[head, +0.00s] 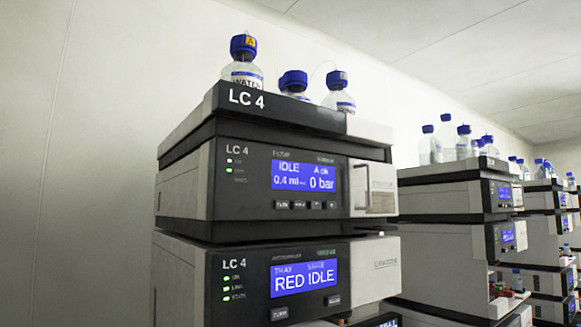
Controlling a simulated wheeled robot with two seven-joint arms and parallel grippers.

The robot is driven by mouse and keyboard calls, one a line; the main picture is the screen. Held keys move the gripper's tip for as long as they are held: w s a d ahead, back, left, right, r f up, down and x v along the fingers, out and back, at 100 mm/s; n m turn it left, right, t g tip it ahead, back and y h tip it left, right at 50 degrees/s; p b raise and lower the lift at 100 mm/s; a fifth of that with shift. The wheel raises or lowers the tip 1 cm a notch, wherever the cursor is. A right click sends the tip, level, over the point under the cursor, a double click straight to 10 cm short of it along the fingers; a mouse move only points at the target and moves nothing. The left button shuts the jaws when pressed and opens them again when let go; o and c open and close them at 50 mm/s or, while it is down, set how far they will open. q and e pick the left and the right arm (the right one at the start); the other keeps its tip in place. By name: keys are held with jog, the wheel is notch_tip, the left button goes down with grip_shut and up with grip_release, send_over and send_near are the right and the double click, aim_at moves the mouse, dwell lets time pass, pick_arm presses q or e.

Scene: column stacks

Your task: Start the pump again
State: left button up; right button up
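The pump (240,182) is the upper module of the stack labelled LC 4. Its blue screen (304,177) reads IDLE, 0.4 ml and 0 bar, with "A ok" at the top right. A row of small dark buttons (305,205) sits below the screen. Two small lights at its left are lit green. Neither of my grippers is in view.
Bottles with blue caps (245,70) stand in the tray (275,104) on top. Below the pump is another LC 4 module (235,280), its screen (302,278) reading RED IDLE. More stacks (450,230) recede to the right. A pale wall (90,150) stands at the left.

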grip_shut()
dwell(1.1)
